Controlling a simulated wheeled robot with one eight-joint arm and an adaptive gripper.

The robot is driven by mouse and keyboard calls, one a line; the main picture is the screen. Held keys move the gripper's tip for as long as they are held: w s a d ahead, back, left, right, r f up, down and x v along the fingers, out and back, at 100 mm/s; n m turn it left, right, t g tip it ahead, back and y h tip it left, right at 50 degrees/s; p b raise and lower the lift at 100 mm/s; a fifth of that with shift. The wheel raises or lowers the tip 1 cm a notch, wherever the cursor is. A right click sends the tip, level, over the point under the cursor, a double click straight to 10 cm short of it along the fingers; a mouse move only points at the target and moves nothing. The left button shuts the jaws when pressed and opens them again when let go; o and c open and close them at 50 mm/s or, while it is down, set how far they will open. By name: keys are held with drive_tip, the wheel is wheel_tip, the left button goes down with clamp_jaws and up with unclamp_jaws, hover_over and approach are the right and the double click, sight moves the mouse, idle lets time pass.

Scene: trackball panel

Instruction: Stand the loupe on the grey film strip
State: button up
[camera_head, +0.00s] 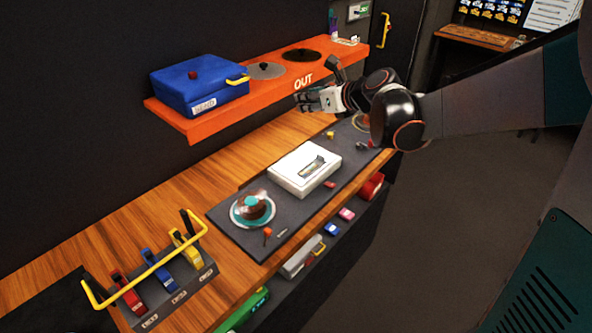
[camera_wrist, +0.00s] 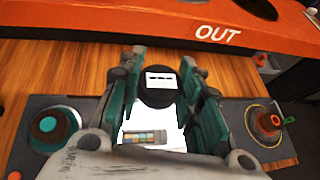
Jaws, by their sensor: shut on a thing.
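My gripper (camera_wrist: 160,78) is shut on the loupe (camera_wrist: 158,97), a dark round piece with a pale label on top, between its teal-padded fingers. In the head view my gripper (camera_head: 308,101) is above the panel, near the orange shelf; the loupe cannot be made out there. The white light box (camera_head: 290,171) lies below and apart from the gripper. A film strip (camera_head: 313,166) lies on its top. In the wrist view the strip (camera_wrist: 146,137) shows coloured frames in a dark border, below the loupe in the picture; the gripper hides part of the box.
A trackball (camera_head: 252,207) sits at the panel's near end, another (camera_wrist: 267,122) at its other end. The orange OUT shelf (camera_head: 205,124) carries a blue box (camera_head: 198,86) and round discs. A rack (camera_head: 170,290) with a yellow handle stands at lower left.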

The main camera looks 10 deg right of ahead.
wheel_tip(320, 180, down, 20)
drive_tip(key=b, duration=0.6)
drive_tip(key=shift+r+b, duration=0.1)
drive_tip(key=shift+b, duration=0.2)
drive_tip(key=shift+f, duration=0.25)
drive_tip(key=o, duration=1.1)
drive_tip(key=shift+r, duration=0.1)
drive_tip(key=shift+c, duration=0.2)
drive_tip(key=shift+r, duration=0.1)
drive_tip(key=shift+s+d+r, duration=0.1)
drive_tip(key=shift+r, duration=0.05)
drive_tip(key=p+v, duration=0.3)
drive_tip(key=v, duration=0.8)
drive_tip(key=shift+s+d, duration=0.15)
drive_tip(key=shift+s, duration=0.15)
drive_tip(key=shift+r, duration=0.1)
